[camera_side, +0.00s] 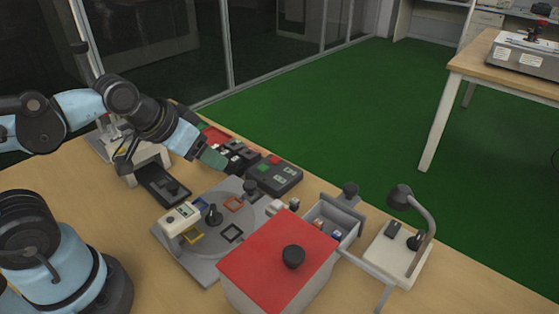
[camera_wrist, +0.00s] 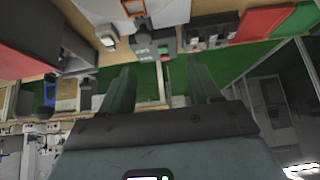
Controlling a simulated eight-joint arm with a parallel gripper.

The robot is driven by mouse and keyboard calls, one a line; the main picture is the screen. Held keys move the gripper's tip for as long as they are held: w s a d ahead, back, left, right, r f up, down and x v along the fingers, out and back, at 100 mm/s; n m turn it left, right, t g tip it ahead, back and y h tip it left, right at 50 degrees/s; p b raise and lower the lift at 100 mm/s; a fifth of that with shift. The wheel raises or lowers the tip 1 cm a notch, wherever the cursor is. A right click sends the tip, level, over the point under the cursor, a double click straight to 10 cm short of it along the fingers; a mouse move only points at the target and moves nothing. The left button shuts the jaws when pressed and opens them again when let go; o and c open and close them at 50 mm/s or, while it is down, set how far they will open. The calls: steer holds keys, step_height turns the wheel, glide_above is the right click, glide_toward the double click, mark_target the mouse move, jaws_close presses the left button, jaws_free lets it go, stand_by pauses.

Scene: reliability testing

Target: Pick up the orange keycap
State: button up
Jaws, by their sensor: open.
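No orange keycap can be told for sure. A dark keyed panel (camera_side: 277,176) has a green patch and a small red-orange piece (camera_side: 274,160) at its far edge; I cannot tell whether that piece is a keycap. An orange square outline (camera_side: 233,204) lies on the round plate of the grey fixture, and an orange-edged square (camera_wrist: 134,8) shows at the top of the wrist view. My gripper (camera_side: 214,159) is above the far side of the bench, near the dark key blocks. In the wrist view my gripper (camera_wrist: 161,82) has its two teal fingers apart with nothing between them.
A red-topped box (camera_side: 262,258) with a black knob stands at the front, beside an open grey bin (camera_side: 335,222). A bent lamp on a white base (camera_side: 396,262) is to the right. The grey fixture (camera_side: 187,262) carries upright parts. Bare wood shows at left front.

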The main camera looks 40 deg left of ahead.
steer(key=shift+c, duration=0.9)
